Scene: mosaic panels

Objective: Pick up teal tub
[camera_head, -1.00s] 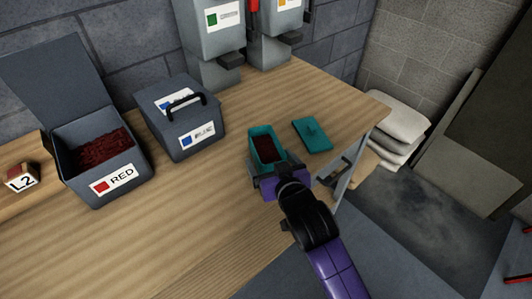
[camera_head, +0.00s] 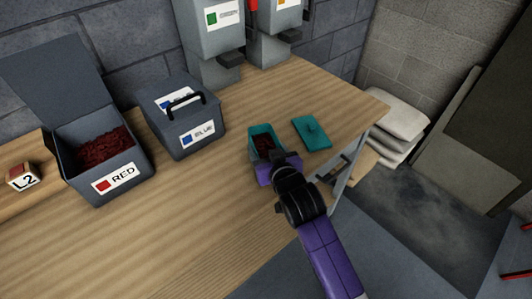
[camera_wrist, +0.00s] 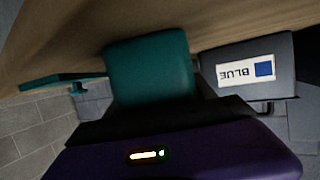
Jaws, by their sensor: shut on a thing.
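The teal tub (camera_head: 257,132) is open at the top, with dark red pieces inside. It is at the right part of the wooden table. My gripper (camera_head: 268,166) is shut on the tub's near side, and my purple arm comes in from the lower right. In the wrist view the tub (camera_wrist: 152,70) fills the middle above the purple gripper body. The tub's near lower part is hidden behind my gripper, and I cannot tell if its base touches the table. The teal lid (camera_head: 312,133) lies apart on the table, right of the tub.
A grey RED box (camera_head: 110,183) with its lid open stands at left, beside a closed BLUE box (camera_head: 195,145) with a handle. Dispensers (camera_head: 212,70) stand at the back wall. An L2 block (camera_head: 22,177) is far left. The front of the wooden table (camera_head: 190,230) is clear.

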